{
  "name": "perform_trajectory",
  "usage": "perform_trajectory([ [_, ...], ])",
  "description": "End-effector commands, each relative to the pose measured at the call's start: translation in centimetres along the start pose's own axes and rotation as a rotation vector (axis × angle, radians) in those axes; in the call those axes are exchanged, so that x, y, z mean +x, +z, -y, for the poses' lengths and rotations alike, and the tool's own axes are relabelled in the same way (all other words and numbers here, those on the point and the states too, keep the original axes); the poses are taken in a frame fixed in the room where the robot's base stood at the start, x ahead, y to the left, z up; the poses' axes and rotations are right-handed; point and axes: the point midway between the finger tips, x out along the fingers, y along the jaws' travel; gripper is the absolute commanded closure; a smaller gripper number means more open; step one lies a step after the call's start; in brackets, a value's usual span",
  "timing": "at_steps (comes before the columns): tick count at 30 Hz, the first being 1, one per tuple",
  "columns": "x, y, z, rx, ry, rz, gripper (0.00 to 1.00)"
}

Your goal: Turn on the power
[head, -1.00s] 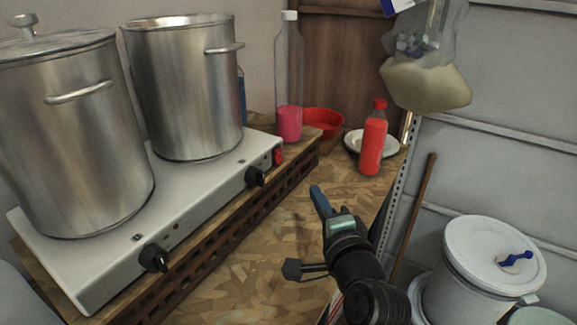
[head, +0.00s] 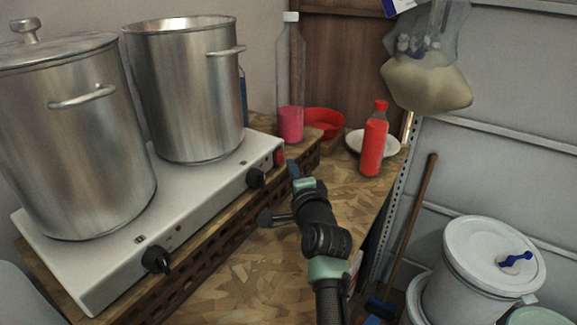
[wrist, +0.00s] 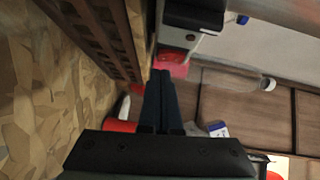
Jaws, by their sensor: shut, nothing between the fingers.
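A white two-burner hot plate (head: 205,198) stands on a raised wooden shelf at the left. Its front has two black knobs, a near one (head: 157,259) and a far one (head: 256,178). A red switch (head: 279,156) sits at the right end of that front, beyond the far knob. My gripper (head: 293,171) is just right of the far knob and on the near side of the switch, apart from both as far as I can tell. In the wrist view its dark blue fingers (wrist: 161,82) are together and empty, and a black knob (wrist: 195,14) shows above them.
Two steel pots, one lidded (head: 75,140) and one open (head: 185,95), stand on the hot plate. Behind my gripper are a bottle of pink liquid (head: 290,123), a red bowl (head: 323,122) and a red bottle (head: 373,145). The wooden tabletop (head: 255,275) is clear in front.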

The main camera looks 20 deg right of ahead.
Motion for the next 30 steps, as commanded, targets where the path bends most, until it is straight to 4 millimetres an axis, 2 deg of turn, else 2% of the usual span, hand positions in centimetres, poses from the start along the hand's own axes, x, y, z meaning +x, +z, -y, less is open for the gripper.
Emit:
perform_trajectory([
  [4, 0.6, 0.7, 0.1, 0.001, -0.001, 0.001, 1.0],
  [15, 0.7, 0.8, 0.0, 0.001, -0.002, 0.0, 1.0],
  [22, 1.3, 1.4, -0.9, 0.047, -0.047, 0.002, 1.0],
  [24, 1.1, 1.2, -0.2, 0.043, -0.043, 0.001, 1.0],
  [30, 1.1, 1.2, -0.2, 0.042, -0.042, 0.002, 1.0],
])
